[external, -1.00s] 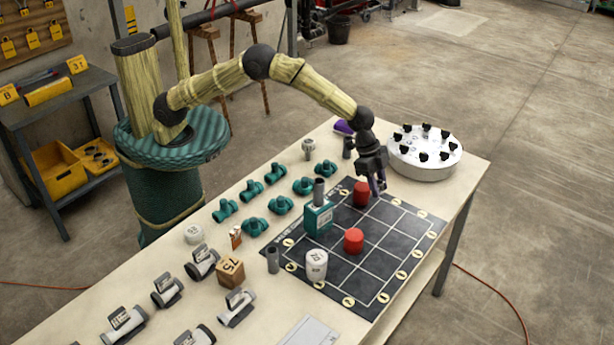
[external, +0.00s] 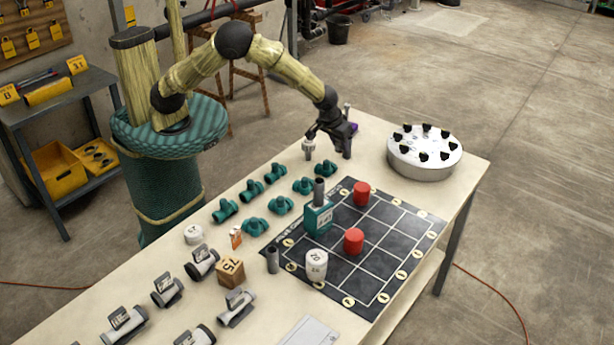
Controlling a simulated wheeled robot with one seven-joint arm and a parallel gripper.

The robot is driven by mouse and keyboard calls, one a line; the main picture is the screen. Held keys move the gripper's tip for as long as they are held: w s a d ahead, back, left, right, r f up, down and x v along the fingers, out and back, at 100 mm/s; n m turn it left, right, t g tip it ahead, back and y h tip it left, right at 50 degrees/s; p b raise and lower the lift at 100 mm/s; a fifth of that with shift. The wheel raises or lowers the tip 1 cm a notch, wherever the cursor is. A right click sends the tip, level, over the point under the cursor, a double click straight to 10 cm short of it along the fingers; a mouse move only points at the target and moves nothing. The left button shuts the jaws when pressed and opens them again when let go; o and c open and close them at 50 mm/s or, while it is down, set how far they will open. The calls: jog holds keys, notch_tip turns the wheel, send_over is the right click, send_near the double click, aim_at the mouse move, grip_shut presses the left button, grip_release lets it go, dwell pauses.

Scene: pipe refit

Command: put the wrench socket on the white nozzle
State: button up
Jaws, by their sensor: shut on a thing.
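My gripper (external: 332,141) is low over the back of the table. A white, tapered piece with a dark label (external: 316,264), which seems to be the white nozzle, stands upright at the near left edge of the black grid mat (external: 388,243). My gripper is well away from it, and nothing sits on its top.
A teal block (external: 318,217) with a grey tube on top and two red cylinders (external: 361,194) (external: 353,241) stand on the mat. Teal fittings (external: 254,227) lie left; a white round stand (external: 424,168) is at right.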

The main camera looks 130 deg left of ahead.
jog(key=s+a+r+n+g+h+p, duration=0.1)
jog(key=s+r+n+g, duration=0.1)
jog(key=s+n, duration=0.4)
jog(key=s+a+r+n+g+h+p, duration=0.1)
jog(key=s+r+n+g, duration=0.1)
jog(key=s+r+n, duration=0.2)
jog(key=s+n, duration=0.2)
jog(key=s, duration=0.2)
jog(key=shift+s+a+r+p, duration=0.25)
jog(key=shift+s+r+p, duration=0.05)
jog(key=shift+s+p, duration=0.05)
jog(key=shift+f, duration=0.15)
send_over(308, 142)
jog(key=f, duration=0.6)
jog(key=shift+a+p, duration=0.2)
jog(key=shift+p, duration=0.2)
jog(key=shift+f, duration=0.1)
jog(key=shift+f, duration=1.8)
